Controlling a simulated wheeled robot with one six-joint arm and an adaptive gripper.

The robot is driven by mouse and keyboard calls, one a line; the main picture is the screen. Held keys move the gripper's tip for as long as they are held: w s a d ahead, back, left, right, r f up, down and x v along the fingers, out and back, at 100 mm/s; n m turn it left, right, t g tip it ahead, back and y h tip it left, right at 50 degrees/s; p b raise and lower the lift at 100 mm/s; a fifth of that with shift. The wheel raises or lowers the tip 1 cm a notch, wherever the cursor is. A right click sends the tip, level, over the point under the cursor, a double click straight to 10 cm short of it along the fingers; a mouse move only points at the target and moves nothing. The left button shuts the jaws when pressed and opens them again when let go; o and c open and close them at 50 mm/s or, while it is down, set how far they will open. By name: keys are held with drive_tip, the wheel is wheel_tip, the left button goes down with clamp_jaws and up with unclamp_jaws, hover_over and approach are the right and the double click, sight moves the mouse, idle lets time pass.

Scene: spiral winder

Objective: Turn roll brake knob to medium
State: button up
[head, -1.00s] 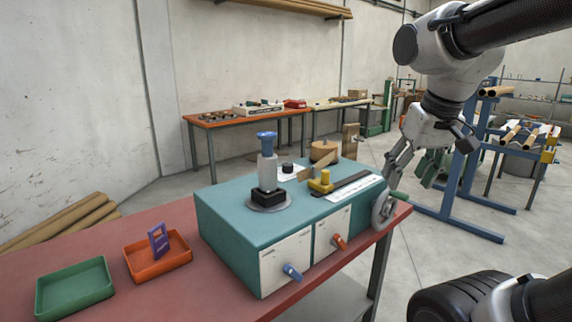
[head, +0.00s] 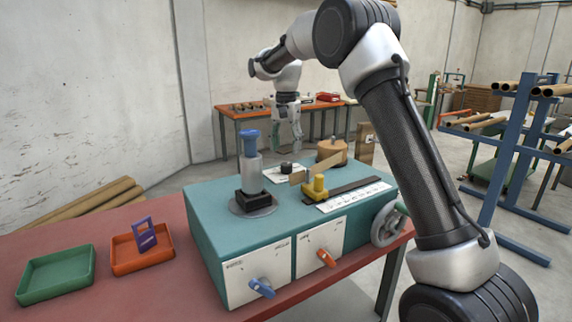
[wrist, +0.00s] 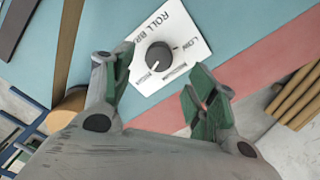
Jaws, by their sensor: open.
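The roll brake knob (wrist: 160,57) is small, round and black. In the head view the knob (head: 287,168) is at the back of the teal machine top. My gripper (head: 286,146) hangs pointing down above the knob's area, beyond the machine's near controls. In the wrist view my gripper (wrist: 160,88) is open, its green-padded fingers apart on either side of the knob, apparently not touching it.
The teal machine (head: 215,215) stands on a red table (head: 85,225). A clear post with blue top (head: 249,145), a yellow clamp (head: 315,187) and a wooden roll (head: 333,150) stand near the knob. Blue and orange levers are on the front, a handwheel (head: 388,224) at right.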

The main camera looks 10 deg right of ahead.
sight(286, 164)
wheel_tip(286, 164, down, 7)
drive_tip(key=shift+f, duration=0.15)
drive_tip(key=c, duration=1)
